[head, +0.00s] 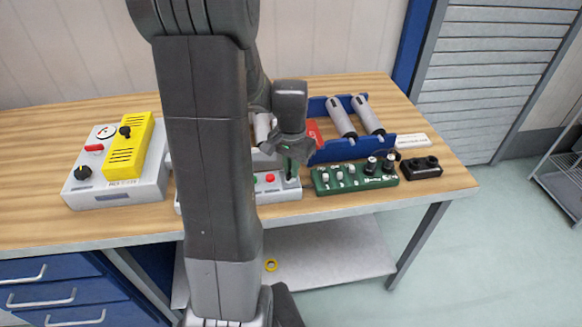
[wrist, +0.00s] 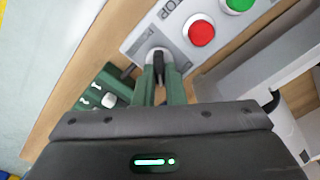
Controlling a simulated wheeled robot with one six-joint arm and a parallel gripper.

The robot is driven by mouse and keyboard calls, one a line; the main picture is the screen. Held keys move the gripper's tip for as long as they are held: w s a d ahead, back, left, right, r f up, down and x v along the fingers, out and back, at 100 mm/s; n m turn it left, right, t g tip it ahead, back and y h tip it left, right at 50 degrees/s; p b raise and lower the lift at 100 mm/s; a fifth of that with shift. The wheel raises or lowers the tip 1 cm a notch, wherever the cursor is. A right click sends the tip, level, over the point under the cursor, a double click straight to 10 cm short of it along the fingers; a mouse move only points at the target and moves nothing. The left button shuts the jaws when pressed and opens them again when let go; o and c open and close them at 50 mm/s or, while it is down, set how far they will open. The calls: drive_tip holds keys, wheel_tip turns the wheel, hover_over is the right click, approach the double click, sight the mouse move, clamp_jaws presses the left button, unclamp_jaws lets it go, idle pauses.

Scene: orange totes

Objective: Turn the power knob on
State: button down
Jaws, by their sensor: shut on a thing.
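The grey control panel (head: 280,194) lies near the front edge of the workbench, partly hidden behind my arm. At its right end my gripper (head: 291,172) points down. In the wrist view my gripper (wrist: 159,80) has its two green fingers shut on a small black knob (wrist: 158,58) with a pale round base. The fingers hide part of the knob, and its label and pointer direction cannot be read. Beside it on the panel are a red button (wrist: 201,33) and a green button (wrist: 239,4).
A yellow-and-grey box (head: 118,192) is at left. The bench front edge is close.

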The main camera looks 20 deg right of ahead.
drive_tip(key=shift+m, duration=0.5)
drive_tip(key=c, duration=1.5)
unclamp_jaws()
drive_tip(key=shift+r, duration=0.1)
wheel_tip(320, 180, up, 14)
drive_tip(key=shift+f, duration=0.2)
wheel_tip(320, 180, down, 14)
drive_tip(key=shift+r, duration=0.1)
